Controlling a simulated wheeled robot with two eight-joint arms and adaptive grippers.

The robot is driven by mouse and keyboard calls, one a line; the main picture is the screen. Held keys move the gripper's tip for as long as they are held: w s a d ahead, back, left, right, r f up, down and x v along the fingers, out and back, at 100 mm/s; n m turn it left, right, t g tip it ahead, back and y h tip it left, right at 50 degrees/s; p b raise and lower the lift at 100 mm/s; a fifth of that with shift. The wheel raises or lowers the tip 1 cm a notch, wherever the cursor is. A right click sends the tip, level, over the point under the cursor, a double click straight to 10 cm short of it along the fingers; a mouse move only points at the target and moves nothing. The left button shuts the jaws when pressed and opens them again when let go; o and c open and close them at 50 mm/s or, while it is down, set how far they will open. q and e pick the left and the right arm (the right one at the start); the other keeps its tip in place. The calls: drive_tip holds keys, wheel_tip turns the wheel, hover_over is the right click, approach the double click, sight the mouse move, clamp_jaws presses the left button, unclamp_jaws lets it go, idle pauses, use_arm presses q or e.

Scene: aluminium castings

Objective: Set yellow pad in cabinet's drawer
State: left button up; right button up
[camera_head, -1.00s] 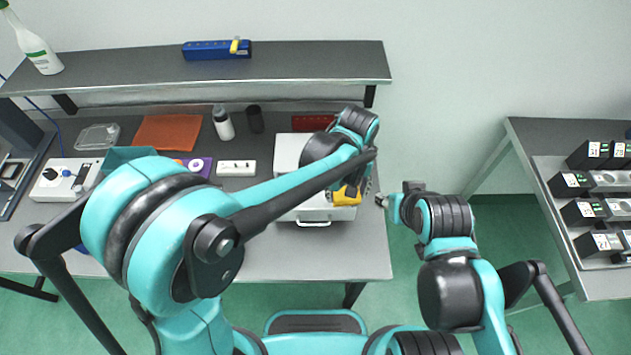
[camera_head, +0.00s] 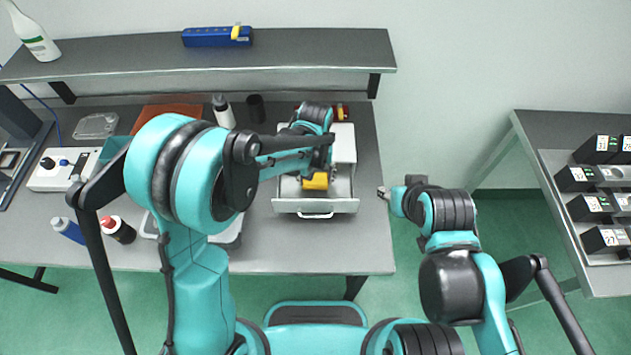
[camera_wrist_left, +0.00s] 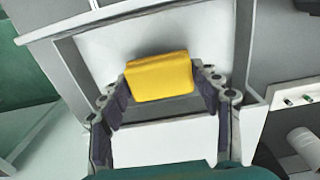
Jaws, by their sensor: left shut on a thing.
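The yellow pad (camera_head: 316,181) is in my left gripper, over the open drawer (camera_head: 340,205) of the white cabinet (camera_head: 344,142). In the left wrist view the pad (camera_wrist_left: 160,77) sits between the fingertips of my left gripper (camera_wrist_left: 160,91), with the drawer's pale floor and walls around it. I cannot tell whether the pad touches the drawer floor. My left arm hides part of the cabinet. My right gripper (camera_head: 384,192) is right of the drawer, past the table edge, empty as far as I see; its jaws are too small to judge.
A grey shelf (camera_head: 130,60) with a blue box (camera_head: 205,38) and a spray bottle (camera_head: 34,36) runs above the table's back. A white-and-dark bottle (camera_head: 224,114) and a black cup (camera_head: 256,108) stand left of the cabinet. Table (camera_head: 350,252) front right is clear.

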use_arm(q)
wheel_tip(320, 180, down, 2)
drive_tip(key=shift+f, duration=0.2)
drive_tip(key=shift+f+b, duration=0.15)
drive_tip(key=shift+b, duration=0.25)
drive_tip(key=o, duration=0.9)
drive_tip(key=shift+o, duration=0.2)
